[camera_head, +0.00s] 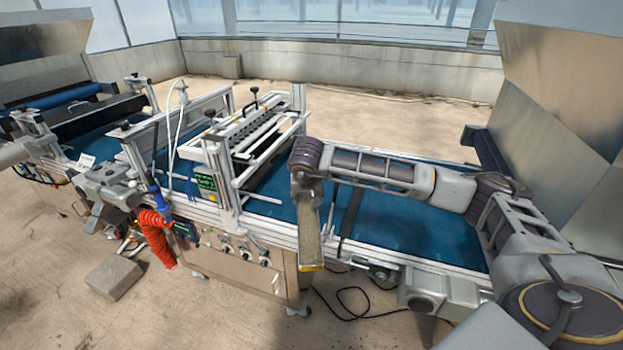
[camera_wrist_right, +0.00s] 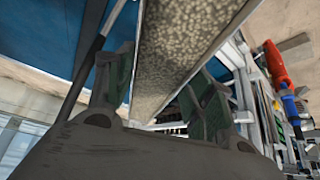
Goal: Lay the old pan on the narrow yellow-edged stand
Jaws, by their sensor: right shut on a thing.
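My right gripper (camera_head: 306,196) is over the front edge of the blue conveyor. It is shut on a long, narrow pan (camera_head: 309,228) with a speckled grey-tan surface. In the right wrist view the pan (camera_wrist_right: 180,55) runs up and away between the two green-lined fingers of my right gripper (camera_wrist_right: 160,115). A yellow edge (camera_head: 311,267) shows at the low front end of the held pan in the head view. I cannot tell whether it belongs to the pan or to the stand behind it. No separate stand can be made out.
The blue conveyor belt (camera_head: 400,226) lies beneath my right arm. The seeder frame (camera_head: 262,130) rises left of the gripper. A red coiled hose (camera_head: 157,234) hangs at its front. A grey block (camera_head: 114,277) and a black cable (camera_head: 352,303) lie on the floor.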

